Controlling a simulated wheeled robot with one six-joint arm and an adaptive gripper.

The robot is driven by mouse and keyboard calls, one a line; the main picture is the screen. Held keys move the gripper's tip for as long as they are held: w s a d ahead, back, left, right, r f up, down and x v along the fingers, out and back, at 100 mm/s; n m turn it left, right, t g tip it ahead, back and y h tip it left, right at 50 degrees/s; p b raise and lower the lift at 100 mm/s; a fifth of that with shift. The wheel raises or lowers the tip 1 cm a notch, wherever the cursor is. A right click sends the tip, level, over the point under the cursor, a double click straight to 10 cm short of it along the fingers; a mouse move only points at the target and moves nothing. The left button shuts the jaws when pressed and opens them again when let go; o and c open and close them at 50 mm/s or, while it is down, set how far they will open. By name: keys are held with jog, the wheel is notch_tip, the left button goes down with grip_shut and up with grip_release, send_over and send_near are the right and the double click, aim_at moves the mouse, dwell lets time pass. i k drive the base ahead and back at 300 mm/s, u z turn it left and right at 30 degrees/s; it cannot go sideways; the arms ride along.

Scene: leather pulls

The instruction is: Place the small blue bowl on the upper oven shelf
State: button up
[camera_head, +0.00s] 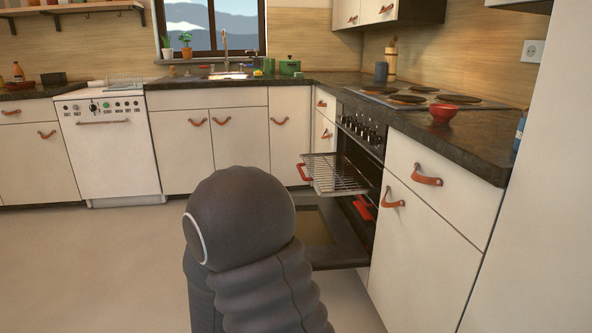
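The oven is open, with its door (350,252) folded down in front. A wire upper shelf (340,174) is pulled partly out and looks empty; a red grip (304,173) is at its front left. A second red piece (365,207) shows lower in the oven. I cannot clearly make out a small blue bowl. A blue object (520,131) stands at the counter's right end, partly cut off by the tall white panel, and its shape is unclear. My dark arm fills the lower middle and covers part of the door. My gripper is not in view.
A red bowl (442,113) sits on the dark counter (475,151) right of the oven, near the hob (420,97). A tall white panel (540,230) closes off the right side. Open floor (90,270) lies to the left.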

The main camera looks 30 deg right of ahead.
aim_at(332, 171)
jog(key=u, duration=0.55)
jog(key=i, duration=1.2)
jog(key=z, duration=2.9)
